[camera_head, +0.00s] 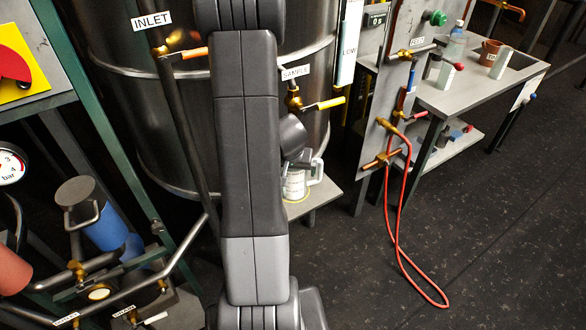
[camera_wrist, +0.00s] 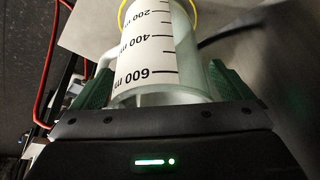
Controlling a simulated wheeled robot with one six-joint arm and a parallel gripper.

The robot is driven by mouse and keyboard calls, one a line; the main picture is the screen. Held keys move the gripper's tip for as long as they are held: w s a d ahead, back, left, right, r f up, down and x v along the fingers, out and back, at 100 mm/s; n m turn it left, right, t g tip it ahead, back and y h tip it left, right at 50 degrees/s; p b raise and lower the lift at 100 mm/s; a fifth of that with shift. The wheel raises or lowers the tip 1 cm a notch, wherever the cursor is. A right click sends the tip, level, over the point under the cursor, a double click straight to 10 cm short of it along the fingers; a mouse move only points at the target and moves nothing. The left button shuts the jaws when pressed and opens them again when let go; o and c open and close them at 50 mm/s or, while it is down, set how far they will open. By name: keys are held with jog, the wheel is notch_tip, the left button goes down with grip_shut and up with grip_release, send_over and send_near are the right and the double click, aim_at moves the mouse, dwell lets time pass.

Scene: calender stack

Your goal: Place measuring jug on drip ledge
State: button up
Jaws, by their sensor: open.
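The measuring jug (camera_head: 294,185) is clear with a white graduated label and stands upright on the grey drip ledge (camera_head: 322,193), below the sample tap. A yellow ring (camera_wrist: 197,12) marks the ledge around its base. The wrist view shows the jug (camera_wrist: 150,45) close up, its rim towards my gripper. My gripper (camera_wrist: 158,88) is open, with a green finger on each side of the jug near its rim. Small gaps seem to show beside the jug, but contact is hard to judge. In the head view my arm hides part of the jug and most of the gripper.
The sample tap (camera_head: 294,100) with a yellow handle (camera_head: 324,103) sticks out above the ledge. A large steel tank (camera_head: 150,120) stands behind. A red hose (camera_head: 398,230) hangs to the right. A side table (camera_head: 470,95) holds a bottle and cups. Pipes and a gauge crowd the left.

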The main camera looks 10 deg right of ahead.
jog(key=p+v, duration=0.3)
jog(key=v, duration=0.8)
jog(key=shift+p, duration=0.4)
